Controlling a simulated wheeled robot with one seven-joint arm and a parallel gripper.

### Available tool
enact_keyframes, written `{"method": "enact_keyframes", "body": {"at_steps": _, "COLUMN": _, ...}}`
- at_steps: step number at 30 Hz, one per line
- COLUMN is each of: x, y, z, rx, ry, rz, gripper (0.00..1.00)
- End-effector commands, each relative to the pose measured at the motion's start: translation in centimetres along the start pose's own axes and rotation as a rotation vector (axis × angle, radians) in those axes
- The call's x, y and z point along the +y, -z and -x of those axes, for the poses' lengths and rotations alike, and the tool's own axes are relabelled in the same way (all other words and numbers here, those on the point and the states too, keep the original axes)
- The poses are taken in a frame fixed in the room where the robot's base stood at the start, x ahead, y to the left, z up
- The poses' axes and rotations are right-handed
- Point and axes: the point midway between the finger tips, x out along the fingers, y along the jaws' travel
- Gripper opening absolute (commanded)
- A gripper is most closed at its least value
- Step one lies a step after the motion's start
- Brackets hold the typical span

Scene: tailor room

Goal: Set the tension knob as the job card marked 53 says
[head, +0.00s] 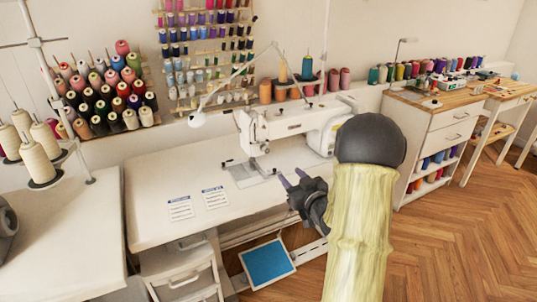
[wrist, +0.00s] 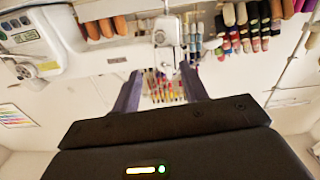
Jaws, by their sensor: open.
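A white sewing machine (head: 290,122) stands on the white sewing table (head: 145,200). Its needle head (head: 252,138) is at the left end, and it also shows at the top of the wrist view (wrist: 166,38). The tension knob is too small to make out for sure. Two job cards, a left one (head: 180,208) and a right one (head: 215,197), lie side by side on the table; their numbers and text cannot be read. My gripper (head: 292,178) is open and empty near the table's front edge, in front of the machine and apart from it.
A thin lamp (head: 198,118) leans over the table left of the machine. Thread racks (head: 105,95) line the wall. A wooden-topped cabinet (head: 430,125) stands to the right. A blue pedal (head: 268,263) is below the table. The tabletop around the cards is clear.

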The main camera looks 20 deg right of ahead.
Motion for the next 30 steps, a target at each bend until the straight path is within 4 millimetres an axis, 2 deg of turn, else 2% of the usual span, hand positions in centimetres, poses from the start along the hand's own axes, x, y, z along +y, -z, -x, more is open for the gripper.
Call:
{"method": "enact_keyframes", "body": {"at_steps": 21, "x": -0.1, "y": 0.0, "z": -12.4, "rx": 0.002, "ry": 0.002, "rz": -0.001, "gripper": 0.44}}
{"method": "enact_keyframes", "body": {"at_steps": 27, "x": -0.1, "y": 0.0, "z": -14.8, "rx": 0.001, "ry": 0.001, "rz": 0.0, "gripper": 0.44}}
{"method": "enact_keyframes", "body": {"at_steps": 30, "x": -0.2, "y": 0.1, "z": -15.4, "rx": 0.001, "ry": 0.003, "rz": 0.0, "gripper": 0.44}}
